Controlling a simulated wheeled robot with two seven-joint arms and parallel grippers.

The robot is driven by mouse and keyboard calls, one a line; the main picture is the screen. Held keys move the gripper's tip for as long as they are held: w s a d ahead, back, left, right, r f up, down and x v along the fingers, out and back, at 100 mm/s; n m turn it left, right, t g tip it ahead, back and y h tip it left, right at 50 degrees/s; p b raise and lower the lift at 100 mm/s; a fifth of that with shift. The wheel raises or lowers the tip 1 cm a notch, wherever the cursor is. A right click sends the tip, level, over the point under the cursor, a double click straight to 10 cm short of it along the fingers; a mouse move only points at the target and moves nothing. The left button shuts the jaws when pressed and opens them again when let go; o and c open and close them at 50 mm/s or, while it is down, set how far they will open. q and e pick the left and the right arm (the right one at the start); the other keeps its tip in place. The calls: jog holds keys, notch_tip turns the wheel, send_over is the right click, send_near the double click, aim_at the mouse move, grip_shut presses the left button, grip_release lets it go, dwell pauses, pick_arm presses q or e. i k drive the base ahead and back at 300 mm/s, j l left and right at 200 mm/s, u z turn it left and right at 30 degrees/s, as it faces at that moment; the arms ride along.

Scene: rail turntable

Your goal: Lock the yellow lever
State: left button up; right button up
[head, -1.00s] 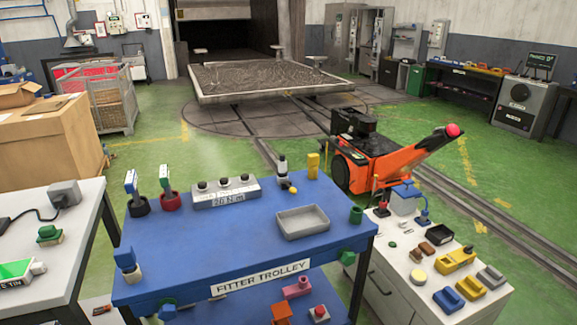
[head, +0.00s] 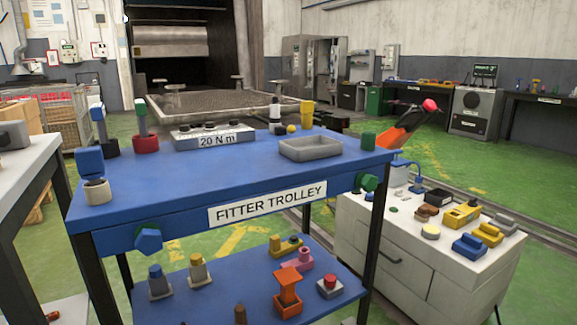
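Neither of my grippers is in view. No thing here is clearly a yellow lever. On the blue trolley (head: 330,176) stands a yellow upright piece (head: 307,114), and left of it a yellow ball (head: 291,129) beside a dark and white fitting (head: 275,116). On the lower shelf sits a yellow block with a knob (head: 285,245). On the white cabinet at right lie a yellow tool (head: 461,216) and a second yellow piece (head: 489,233). I cannot tell which of these, if any, is the lever, or its lock state.
A grey tray (head: 310,148) and a box marked "20 N m" (head: 212,137) are on the trolley top. A white cabinet (head: 390,250) stands at right, a white table (head: 25,185) at left. An orange machine (head: 400,133) and the turntable (head: 205,105) are behind. Green floor shows between.

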aim_at(290, 129)
jog(key=i+l+u, duration=0.7)
jog(key=l, duration=0.2)
jog(key=l+u, duration=0.2)
jog(key=l, duration=0.15)
